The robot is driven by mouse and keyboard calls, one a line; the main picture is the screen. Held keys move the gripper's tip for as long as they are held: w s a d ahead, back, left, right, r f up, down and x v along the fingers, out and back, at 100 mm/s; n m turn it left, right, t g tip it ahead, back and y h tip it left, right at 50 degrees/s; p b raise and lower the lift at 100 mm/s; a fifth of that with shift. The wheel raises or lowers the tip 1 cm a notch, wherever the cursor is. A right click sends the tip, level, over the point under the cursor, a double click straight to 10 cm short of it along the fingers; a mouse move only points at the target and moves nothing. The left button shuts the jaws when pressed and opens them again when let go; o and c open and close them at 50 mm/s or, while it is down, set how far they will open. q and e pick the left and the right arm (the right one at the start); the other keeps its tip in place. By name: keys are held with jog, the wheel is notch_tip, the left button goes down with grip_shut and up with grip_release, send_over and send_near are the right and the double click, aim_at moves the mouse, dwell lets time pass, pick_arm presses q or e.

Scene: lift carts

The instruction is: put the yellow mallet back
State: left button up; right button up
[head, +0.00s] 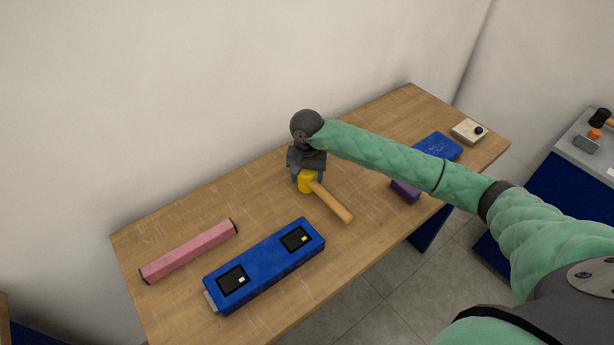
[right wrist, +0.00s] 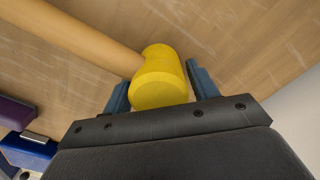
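The yellow mallet has a yellow head (head: 307,183) and a pale wooden handle (head: 333,204), and is at the middle of the wooden table, with the handle pointing toward the front right. My right gripper (head: 307,176) points down over it, with a finger on each side of the head. I cannot tell whether the mallet touches the table. My left gripper is not in view.
On the table (head: 160,312) are a blue case (head: 265,266) with two dark recesses, a pink bar (head: 190,250), a purple block (head: 405,191), a blue box (head: 438,146) and a pale block with a black knob (head: 468,132). A grey-topped cart (head: 583,158) with several objects stands at right. A wall runs behind the table.

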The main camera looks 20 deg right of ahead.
jog(key=shift+o, duration=0.7)
jog(key=shift+s+r, duration=0.1)
jog(key=shift+r, duration=0.4)
notch_tip(320, 180, up, 11)
jog(key=shift+r, duration=0.15)
